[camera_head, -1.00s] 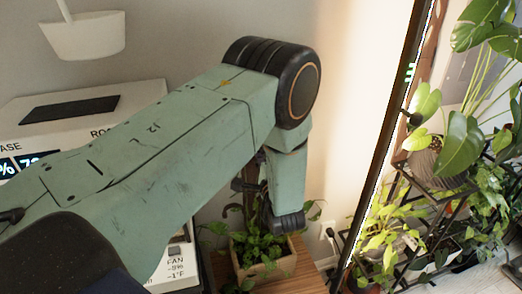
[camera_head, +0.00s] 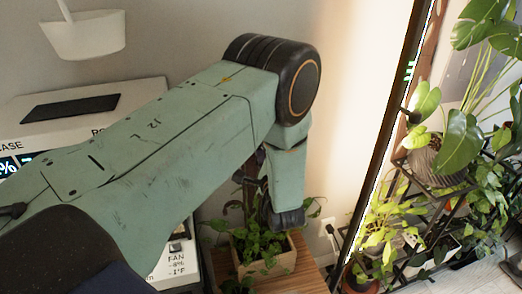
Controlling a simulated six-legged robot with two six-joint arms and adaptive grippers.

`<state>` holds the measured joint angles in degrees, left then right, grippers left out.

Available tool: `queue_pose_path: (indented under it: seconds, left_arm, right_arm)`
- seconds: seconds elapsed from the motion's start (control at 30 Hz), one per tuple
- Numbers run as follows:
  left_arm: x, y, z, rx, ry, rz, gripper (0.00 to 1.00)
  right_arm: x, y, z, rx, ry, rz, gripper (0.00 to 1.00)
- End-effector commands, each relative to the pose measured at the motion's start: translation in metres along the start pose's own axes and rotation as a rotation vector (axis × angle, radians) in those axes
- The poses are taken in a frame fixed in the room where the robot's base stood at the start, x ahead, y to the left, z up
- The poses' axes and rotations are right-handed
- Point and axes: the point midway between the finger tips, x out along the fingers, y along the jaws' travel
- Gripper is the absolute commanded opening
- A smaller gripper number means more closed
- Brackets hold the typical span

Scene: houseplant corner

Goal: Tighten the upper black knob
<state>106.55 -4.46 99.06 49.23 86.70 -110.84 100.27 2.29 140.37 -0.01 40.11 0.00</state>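My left arm crosses the view from the lower left and bends down at a large black joint. Its lower link ends in a dark wrist piece (camera_head: 287,218) in front of a potted plant. The fingers of my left gripper cannot be made out, so I cannot tell whether it is open or shut. My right gripper is not in view. A small dark knob-like piece (camera_head: 412,117) sticks out beside the tall dark upright frame at the right. I cannot tell whether it is the upper black knob. No other knob is clear.
A white box with a dark panel (camera_head: 70,107) and lit displays stands behind my arm. A planter (camera_head: 264,262) sits on a wooden surface (camera_head: 304,277) below the wrist. A tall dark frame (camera_head: 388,130) stands right of the arm, with a plant rack beyond. Bare wall lies between arm and frame.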

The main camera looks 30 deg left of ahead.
Motion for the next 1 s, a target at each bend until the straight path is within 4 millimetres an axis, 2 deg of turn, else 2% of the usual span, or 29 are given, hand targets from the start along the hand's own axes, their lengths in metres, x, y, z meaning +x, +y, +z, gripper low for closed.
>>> queue_pose_path:
  seconds: [0.03,0.2,0.53,0.9,1.0]
  left_arm:
    - [0.0,0.0,0.0,0.0,-0.001,0.0,0.38]
    - [0.0,0.001,0.001,0.0,-0.004,0.003,0.5]
    - [-0.004,0.002,0.002,0.001,-0.005,0.005,0.5]
    - [-0.058,0.001,0.001,0.003,0.0,0.003,0.5]
    - [-0.067,0.001,0.001,0.001,-0.001,0.003,0.5]
  right_arm:
    - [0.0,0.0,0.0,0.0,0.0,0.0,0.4]
    - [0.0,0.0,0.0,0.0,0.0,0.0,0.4]
    - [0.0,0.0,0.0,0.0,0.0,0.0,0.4]
    - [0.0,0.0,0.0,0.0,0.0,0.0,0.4]
    - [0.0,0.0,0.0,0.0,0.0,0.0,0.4]
